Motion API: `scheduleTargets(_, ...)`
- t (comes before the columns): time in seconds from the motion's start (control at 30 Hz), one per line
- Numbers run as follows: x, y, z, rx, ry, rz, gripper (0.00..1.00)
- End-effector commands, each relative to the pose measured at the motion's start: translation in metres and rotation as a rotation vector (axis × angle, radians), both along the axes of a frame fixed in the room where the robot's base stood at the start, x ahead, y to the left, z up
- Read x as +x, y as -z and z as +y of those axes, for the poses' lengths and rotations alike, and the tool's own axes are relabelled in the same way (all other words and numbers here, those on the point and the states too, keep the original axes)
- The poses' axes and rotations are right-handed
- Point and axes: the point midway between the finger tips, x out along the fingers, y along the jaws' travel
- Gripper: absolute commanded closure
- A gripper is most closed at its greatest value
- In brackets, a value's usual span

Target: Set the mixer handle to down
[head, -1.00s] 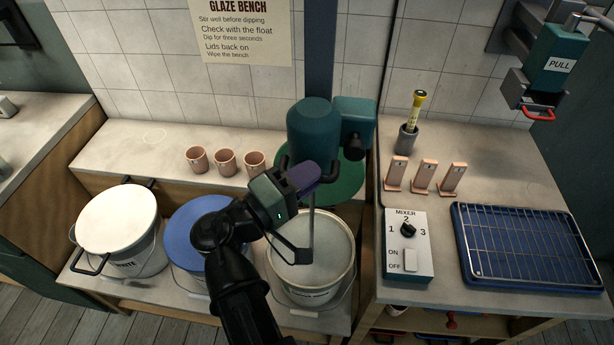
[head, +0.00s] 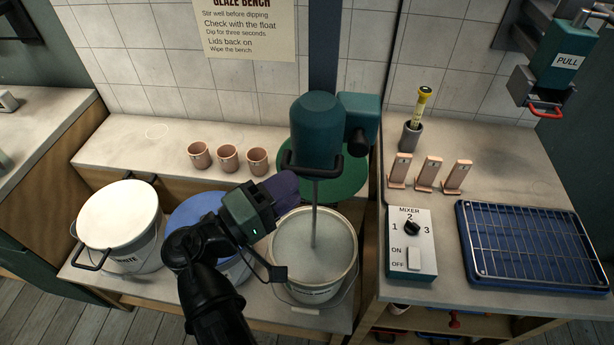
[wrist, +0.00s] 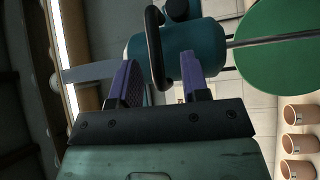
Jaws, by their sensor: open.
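The teal mixer head (head: 316,122) hangs over the open bucket (head: 295,285), its thin shaft (head: 314,215) reaching down into the pale glaze. The mixer's black looped handle (head: 312,172) is at the lower front of the head. My gripper (head: 285,190), with purple fingers, is below and left of the handle. In the wrist view, my gripper (wrist: 158,75) is open, and the near end of the black handle (wrist: 155,45) shows in the gap between the fingers. I cannot tell whether any finger touches it. Nothing is held.
A white-lidded bucket (head: 118,212) and a blue-lidded bucket (head: 200,212) stand left of the open one. Pink cups (head: 228,158) line the ledge behind. A mixer switch box (head: 410,245) and a blue tray with a rack (head: 468,275) lie on the right bench.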

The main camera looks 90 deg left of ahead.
Motion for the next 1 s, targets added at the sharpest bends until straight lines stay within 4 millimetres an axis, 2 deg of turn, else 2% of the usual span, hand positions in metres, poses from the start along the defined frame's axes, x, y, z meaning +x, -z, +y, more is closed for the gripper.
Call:
scheduleTargets(0.1,-0.025,0.006,-0.016,0.000,-0.003,0.001,0.58)
scheduleTargets(0.23,-0.043,0.008,-0.028,-0.001,-0.002,0.000,0.58)
scheduleTargets(0.4,-0.049,0.008,-0.033,-0.001,0.001,0.000,0.58)
scheduleTargets(0.73,-0.047,0.008,-0.032,-0.002,0.004,0.002,0.58)
scheduleTargets(0.8,-0.034,0.011,-0.030,-0.012,0.026,0.014,0.58)
scheduleTargets(0.87,-0.009,0.016,-0.025,-0.031,0.070,0.040,0.58)
scheduleTargets(0.97,0.062,0.033,-0.020,-0.083,0.198,0.120,0.58)
scheduleTargets(1.0,0.098,0.041,-0.021,-0.107,0.262,0.166,0.58)
